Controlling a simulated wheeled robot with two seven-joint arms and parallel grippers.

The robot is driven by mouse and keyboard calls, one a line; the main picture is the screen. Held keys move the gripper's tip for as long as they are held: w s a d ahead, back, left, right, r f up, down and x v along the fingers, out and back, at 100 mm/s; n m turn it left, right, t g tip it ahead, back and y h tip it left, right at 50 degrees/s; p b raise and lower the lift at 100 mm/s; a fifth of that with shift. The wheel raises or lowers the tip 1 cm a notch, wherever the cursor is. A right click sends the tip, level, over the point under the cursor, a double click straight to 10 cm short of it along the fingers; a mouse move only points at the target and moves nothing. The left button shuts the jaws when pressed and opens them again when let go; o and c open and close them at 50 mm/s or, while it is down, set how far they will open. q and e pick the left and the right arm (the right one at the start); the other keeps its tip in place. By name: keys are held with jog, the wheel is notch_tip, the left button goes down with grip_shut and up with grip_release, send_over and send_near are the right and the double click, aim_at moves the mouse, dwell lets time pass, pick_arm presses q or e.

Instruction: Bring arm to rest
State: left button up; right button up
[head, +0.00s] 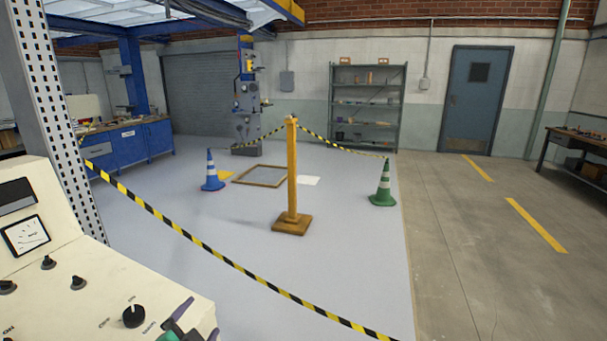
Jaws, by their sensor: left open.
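My left gripper (188,322) shows only in part at the bottom edge of the head view, as purple and green-grey pieces over the lower right corner of a cream control panel (100,275). It is open, and nothing shows between its fingers. The rest of my left arm is cut off by the picture's edge. I cannot tell whether the gripper touches the panel. My right gripper is out of view.
The panel carries a gauge (25,235) and a black knob (134,316). A yellow-black tape (205,246) crosses in front.

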pick_arm(q)
jog(key=s+a+f+n+g+h, duration=0.1)
jog(key=s+f+n+g, duration=0.8)
jog(key=s+f, duration=0.85)
jog(key=s+f+m+g, duration=0.1)
jog(key=s+f, duration=0.1)
jog(key=f, duration=0.9)
jog(key=s+f+g, duration=0.1)
jog(key=s+f, duration=0.1)
jog(key=f, duration=0.8)
jog(key=s+a+f+g, duration=0.1)
jog(key=s+a+f, duration=0.2)
jog(key=s+f, duration=1.1)
jog(key=shift+s+a, duration=0.2)
jog(key=shift+s, duration=1.05)
jog(key=shift+f, duration=0.1)
